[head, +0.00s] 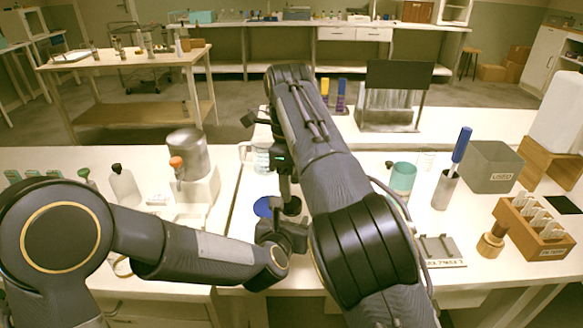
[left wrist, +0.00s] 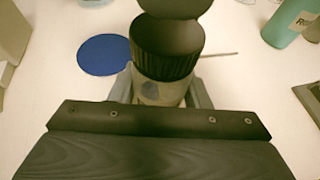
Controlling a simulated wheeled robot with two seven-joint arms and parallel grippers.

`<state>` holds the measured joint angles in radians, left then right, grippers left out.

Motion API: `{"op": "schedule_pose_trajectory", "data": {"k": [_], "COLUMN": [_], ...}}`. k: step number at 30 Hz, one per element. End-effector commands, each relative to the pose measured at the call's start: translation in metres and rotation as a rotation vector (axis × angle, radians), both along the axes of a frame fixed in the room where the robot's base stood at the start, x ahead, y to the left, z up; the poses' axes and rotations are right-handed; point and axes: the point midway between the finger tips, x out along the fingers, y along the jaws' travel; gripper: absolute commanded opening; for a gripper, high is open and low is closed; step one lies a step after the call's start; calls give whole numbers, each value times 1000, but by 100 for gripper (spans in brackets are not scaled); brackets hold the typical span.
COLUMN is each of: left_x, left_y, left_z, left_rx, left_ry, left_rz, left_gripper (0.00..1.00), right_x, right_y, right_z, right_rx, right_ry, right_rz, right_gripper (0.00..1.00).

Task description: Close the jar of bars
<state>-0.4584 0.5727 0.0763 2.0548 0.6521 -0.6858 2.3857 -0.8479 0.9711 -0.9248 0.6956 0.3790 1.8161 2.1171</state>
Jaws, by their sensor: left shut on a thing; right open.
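The jar (left wrist: 160,93) is pale, with a black ribbed rim (left wrist: 167,66) and a dark round top. My left gripper (left wrist: 160,98) is shut on its body, one finger on each side. A dark rounded piece (left wrist: 175,6) shows just above the top, cut off by the picture edge; I cannot tell if it is a raised lid. In the head view the jar's dark top (head: 292,206) shows beside my left gripper (head: 283,228), with its body mostly hidden. My right gripper (head: 284,180) is open, pointing down just above the jar. Bars inside are not visible.
A blue disc (head: 263,206) lies on the table left of the jar. A clear beaker (head: 261,160) stands behind. My right arm covers the middle.

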Motion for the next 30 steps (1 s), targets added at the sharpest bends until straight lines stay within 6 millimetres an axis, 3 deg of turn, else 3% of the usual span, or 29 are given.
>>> {"op": "schedule_pose_trajectory", "data": {"k": [21,30], "left_x": [0,0], "left_y": [0,0], "left_z": [0,0], "left_rx": [0,0], "left_ry": [-1,-1], "left_rz": [0,0], "left_gripper": [0,0], "right_x": [0,0], "right_y": [0,-1], "right_z": [16,28], "right_rx": [59,61], "right_ry": [27,19], "right_rz": [1954,2695], "right_gripper": [50,50]}}
